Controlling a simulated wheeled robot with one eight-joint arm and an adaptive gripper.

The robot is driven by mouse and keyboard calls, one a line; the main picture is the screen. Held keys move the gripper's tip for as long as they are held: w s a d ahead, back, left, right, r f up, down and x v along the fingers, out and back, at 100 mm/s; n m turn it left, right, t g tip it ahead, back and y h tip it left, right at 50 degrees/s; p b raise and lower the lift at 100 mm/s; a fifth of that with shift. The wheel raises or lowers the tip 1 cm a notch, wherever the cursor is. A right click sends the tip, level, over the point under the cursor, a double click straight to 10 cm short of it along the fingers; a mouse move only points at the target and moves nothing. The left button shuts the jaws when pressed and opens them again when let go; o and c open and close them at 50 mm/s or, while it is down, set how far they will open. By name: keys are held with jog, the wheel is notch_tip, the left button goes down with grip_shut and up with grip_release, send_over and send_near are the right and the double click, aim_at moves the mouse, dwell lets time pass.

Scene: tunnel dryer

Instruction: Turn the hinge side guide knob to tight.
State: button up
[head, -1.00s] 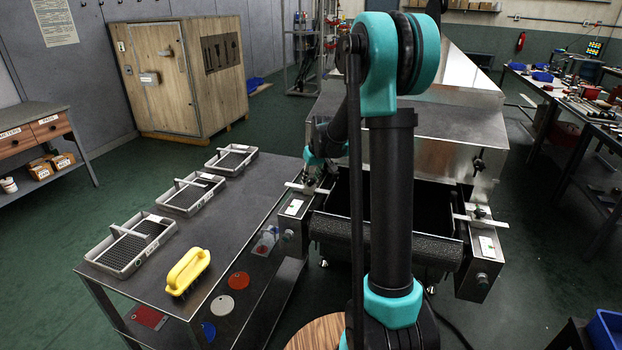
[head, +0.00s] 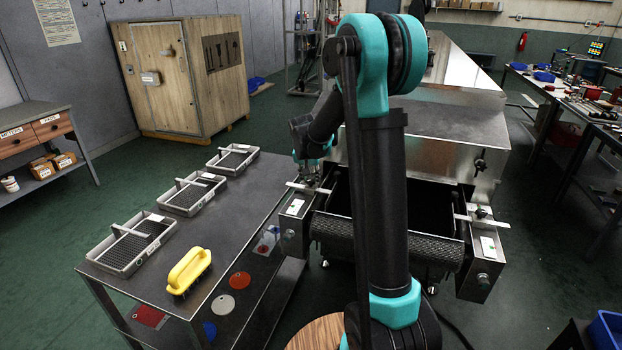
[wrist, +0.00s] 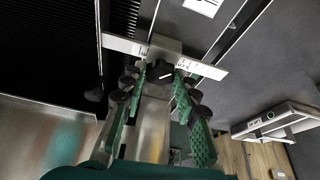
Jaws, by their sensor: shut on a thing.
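In the wrist view a dark round knob (wrist: 160,71) with a white pointer line sits on a guide block. A white marked strip (wrist: 205,68) runs crosswise beneath it. My gripper (wrist: 161,78) has its green-padded fingers on either side of the knob, shut on it. The pointer lies nearly crosswise, tilted up to the right. The tight mark is too small to read. In the head view my gripper (head: 306,177) is small, at the left guide bar (head: 308,188) of the dryer's infeed, and the knob there cannot be made out.
The dark infeed bed (head: 335,190) lies to the right, with a second guide knob (head: 481,212) at its far side. A steel table (head: 238,207) stands close left, with wire trays (head: 132,242) and a yellow-handled brush (head: 188,271). The steel dryer hood (head: 455,140) rises behind.

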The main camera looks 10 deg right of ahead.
jog(key=m, duration=0.2)
jog(key=m+h, duration=0.1)
jog(key=m+g, duration=0.1)
jog(key=m, duration=0.1)
jog(key=shift+w+a+m+h, duration=0.15)
jog(key=shift+a+m+h, duration=0.15)
jog(key=shift+h, duration=0.1)
jog(key=shift+w+m+g+h, duration=0.15)
jog(key=shift+m+g, duration=0.35)
jog(key=shift+m, duration=0.65)
jog(key=shift+m+g+h, duration=0.15)
jog(key=shift+m+g, duration=0.35)
jog(key=shift+m, duration=0.65)
jog(key=o, duration=1.2)
jog(key=shift+c, duration=0.2)
jog(key=v, duration=1.2)
